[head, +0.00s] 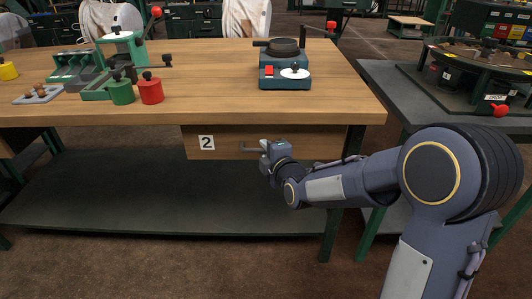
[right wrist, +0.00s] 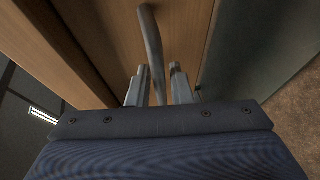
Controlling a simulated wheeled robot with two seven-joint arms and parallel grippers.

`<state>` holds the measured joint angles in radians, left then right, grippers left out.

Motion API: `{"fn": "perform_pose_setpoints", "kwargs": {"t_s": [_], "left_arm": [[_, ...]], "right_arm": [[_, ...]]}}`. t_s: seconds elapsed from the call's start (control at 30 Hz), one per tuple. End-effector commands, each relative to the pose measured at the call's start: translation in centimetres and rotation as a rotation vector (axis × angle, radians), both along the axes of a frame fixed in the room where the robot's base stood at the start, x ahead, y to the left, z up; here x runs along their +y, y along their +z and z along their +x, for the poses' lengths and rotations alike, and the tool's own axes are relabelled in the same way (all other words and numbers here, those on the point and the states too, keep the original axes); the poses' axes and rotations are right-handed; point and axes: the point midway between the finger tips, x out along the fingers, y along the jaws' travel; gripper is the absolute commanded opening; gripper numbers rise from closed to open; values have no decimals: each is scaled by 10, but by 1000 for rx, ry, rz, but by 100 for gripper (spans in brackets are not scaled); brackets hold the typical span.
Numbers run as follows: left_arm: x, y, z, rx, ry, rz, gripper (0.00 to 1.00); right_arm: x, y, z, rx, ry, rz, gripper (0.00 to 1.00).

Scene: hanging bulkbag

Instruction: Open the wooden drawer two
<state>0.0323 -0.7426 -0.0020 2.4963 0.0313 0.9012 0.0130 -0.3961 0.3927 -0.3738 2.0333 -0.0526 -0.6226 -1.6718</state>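The wooden drawer two (head: 312,146), marked with a white "2" label, sits under the right part of the workbench top and looks closed. Its curved metal handle (head: 248,149) is partly hidden behind my right gripper (head: 266,150). In the right wrist view the handle (right wrist: 152,45) runs down between the two fingers of my right gripper (right wrist: 160,80). The fingers are apart, one on each side of the handle. The left finger looks close to the bar, and a gap shows on the right finger's side. My left gripper is not in view.
The workbench top (head: 210,88) holds a blue-green device (head: 285,75) above the drawer, and a red pot (head: 151,91), a green pot (head: 121,91) and fixtures on the left. A dark lower shelf (head: 140,195) lies below. A grey side table (head: 385,85) stands right.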

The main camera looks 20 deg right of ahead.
Motion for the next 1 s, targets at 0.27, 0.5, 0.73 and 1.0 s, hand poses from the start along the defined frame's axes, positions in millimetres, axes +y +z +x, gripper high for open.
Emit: {"fn": "perform_pose_setpoints", "kwargs": {"t_s": [0.27,0.5,0.73,1.0], "left_arm": [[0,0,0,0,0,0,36],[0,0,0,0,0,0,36],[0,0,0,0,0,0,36],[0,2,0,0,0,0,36]], "right_arm": [[0,0,1,1,0,1,15],[0,0,1,1,0,1,0],[0,0,0,1,0,1,0],[1,0,-4,1,0,1,0]]}}
